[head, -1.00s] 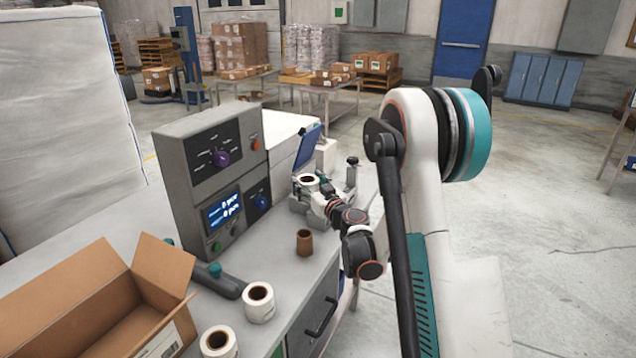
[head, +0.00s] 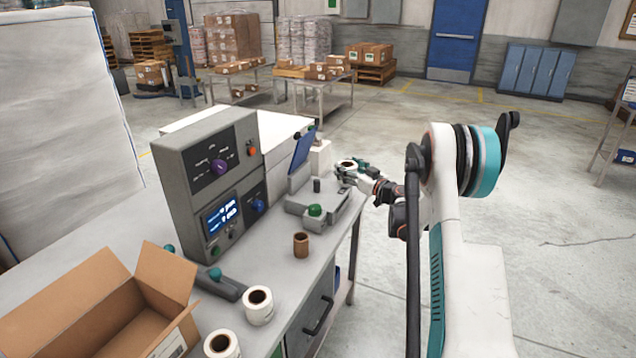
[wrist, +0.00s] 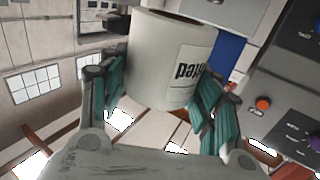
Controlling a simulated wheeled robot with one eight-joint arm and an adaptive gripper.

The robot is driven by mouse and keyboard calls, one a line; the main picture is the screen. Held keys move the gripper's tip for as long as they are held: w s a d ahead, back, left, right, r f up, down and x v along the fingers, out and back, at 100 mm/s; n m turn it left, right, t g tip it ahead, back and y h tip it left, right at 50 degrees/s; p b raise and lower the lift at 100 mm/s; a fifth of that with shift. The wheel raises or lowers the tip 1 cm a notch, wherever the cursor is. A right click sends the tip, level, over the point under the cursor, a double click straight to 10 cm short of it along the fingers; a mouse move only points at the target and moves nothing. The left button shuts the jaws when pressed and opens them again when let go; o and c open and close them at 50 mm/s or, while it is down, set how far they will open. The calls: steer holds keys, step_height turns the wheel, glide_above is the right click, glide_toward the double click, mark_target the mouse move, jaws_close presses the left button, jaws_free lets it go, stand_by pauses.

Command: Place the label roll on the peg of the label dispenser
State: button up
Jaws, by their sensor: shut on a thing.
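My gripper (head: 357,169) is shut on a white label roll (head: 347,164) with a dark core hole. The roll is apart from this post.
Two more white rolls (head: 258,306) (head: 222,344) and a brown core (head: 301,245) stand on the bench (head: 115,255). A grey control box (head: 213,185) stands left of the dispenser. An open carton (head: 95,318) is at front left.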

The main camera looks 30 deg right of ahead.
steer(key=b, duration=0.2)
glide_above(318, 181)
steer(key=shift+f, duration=0.1)
steer(key=shift+s+d+f+b, duration=0.1)
steer(key=shift+f+b, duration=0.2)
steer(key=shift+f, duration=0.35)
steer(key=shift+d+f, duration=0.1)
steer(key=shift+f, duration=0.35)
step_height(318, 181, down, 5)
steer(key=shift+r+b, duration=0.2)
steer(key=shift+b, duration=0.95)
steer(key=shift+a+f, duration=0.15)
steer(key=shift+a, duration=0.05)
